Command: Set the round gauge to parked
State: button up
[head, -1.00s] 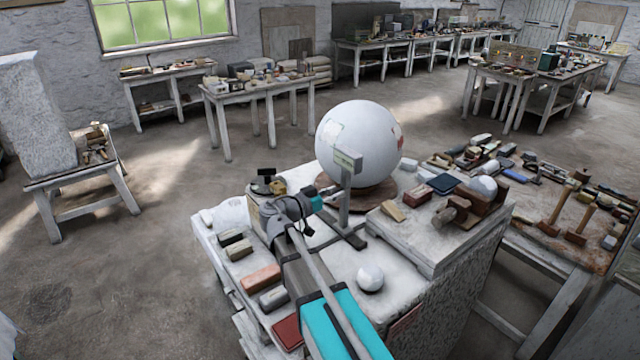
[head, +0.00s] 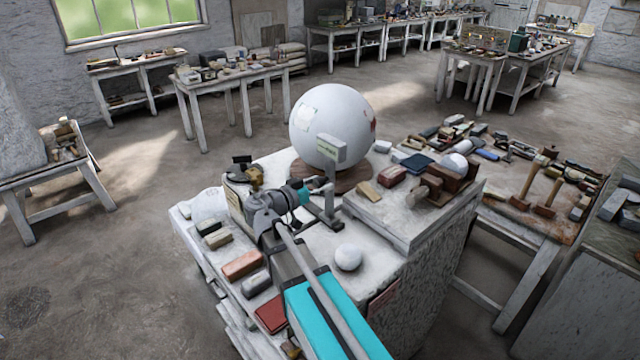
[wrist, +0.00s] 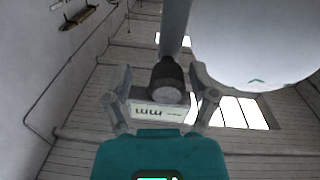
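A stand with a grey post and a pale box head (head: 332,151) rises from the stone block, in front of the big white sphere (head: 335,115); I take it for the gauge. In the wrist view a pale panel with dark marks (wrist: 157,112) shows, its writing too small to read. A dark round-ended knob or rod (wrist: 167,82) stands in front of it. My gripper (wrist: 160,85) is open, with one finger on each side of the knob; a gap shows on the left, and contact on the right is unclear. In the head view my gripper (head: 318,184) is beside the post.
A small white ball (head: 348,257) and several small blocks lie on the stone block. A raised slab (head: 410,215) with tools is to the right. A tool table (head: 530,210) stands beyond it. Open floor (head: 100,260) lies to the left.

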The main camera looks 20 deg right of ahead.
jog(key=shift+a, duration=0.15)
jog(key=v, duration=1.1)
jog(key=shift+a, duration=0.35)
dwell(0.3)
jog(key=shift+s, duration=0.1)
